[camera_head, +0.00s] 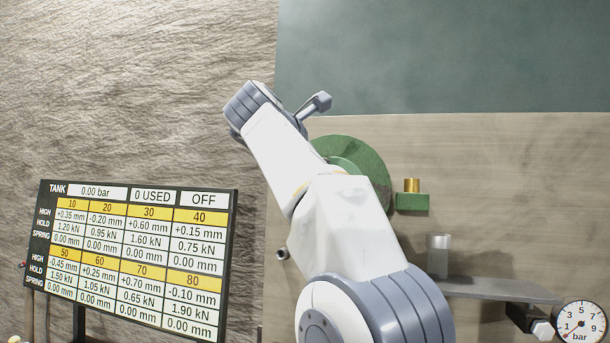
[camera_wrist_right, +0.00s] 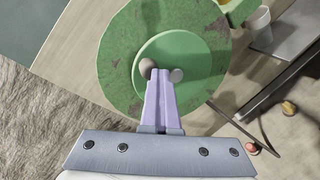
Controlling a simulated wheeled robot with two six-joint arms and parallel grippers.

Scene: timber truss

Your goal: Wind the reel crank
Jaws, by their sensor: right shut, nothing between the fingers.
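The green reel (camera_head: 345,152) is mounted on the wooden board, partly hidden behind my right arm in the head view. In the right wrist view the large worn green reel disc (camera_wrist_right: 120,60) carries a smaller, lighter green disc (camera_wrist_right: 165,45). A brownish round knob (camera_wrist_right: 146,67) and a pale grey round end (camera_wrist_right: 177,75) show on the lighter disc; I cannot tell which belongs to the crank. My right gripper (camera_wrist_right: 162,72) is shut and empty, its tips appearing between these two. Its fingers are hidden in the head view. My left gripper is out of view.
A readout panel (camera_head: 130,255) stands at left. A brass cylinder on a green block (camera_head: 411,201), a grey cylinder (camera_head: 438,257), a grey shelf (camera_head: 490,290) and a bar gauge (camera_head: 581,322) lie right of the reel. A dark cable (camera_wrist_right: 228,118) shows in the wrist view.

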